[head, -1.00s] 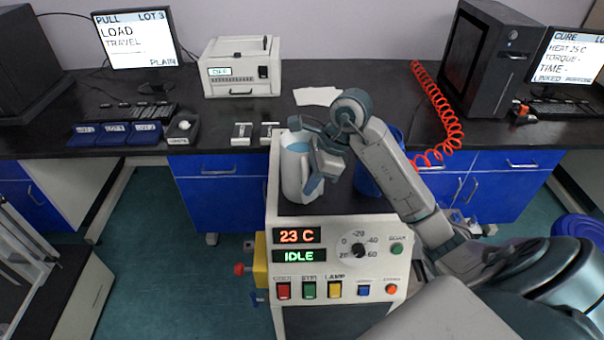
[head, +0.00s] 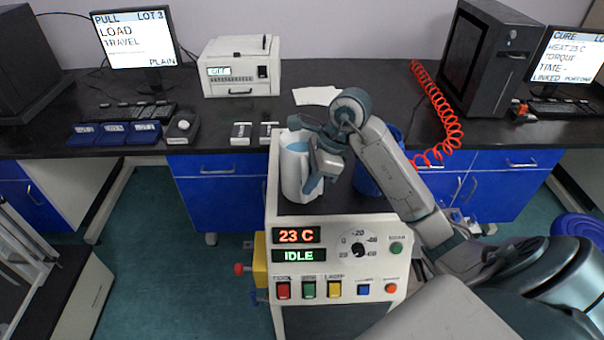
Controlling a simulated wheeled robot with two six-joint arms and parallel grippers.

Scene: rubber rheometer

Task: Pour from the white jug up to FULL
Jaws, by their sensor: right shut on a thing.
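The white jug (head: 292,171) stands upright, or nearly so, over the dark top of the white machine, with light-blue liquid showing at its mouth. My right gripper (head: 318,172) is at the jug's right side, shut on the jug where its handle is; the fingers hide most of the handle. I cannot tell whether the jug's base touches the top. A blue container (head: 366,181) stands behind my right arm, which covers much of it. No FULL mark can be read. My left gripper is not in view.
The machine's front panel (head: 337,262) reads 23 C and IDLE, with a dial and several coloured buttons. The bench behind holds a white instrument (head: 240,68), blue trays (head: 115,133), monitors and a red coiled hose (head: 437,110). The machine top left of the arm's reach is narrow.

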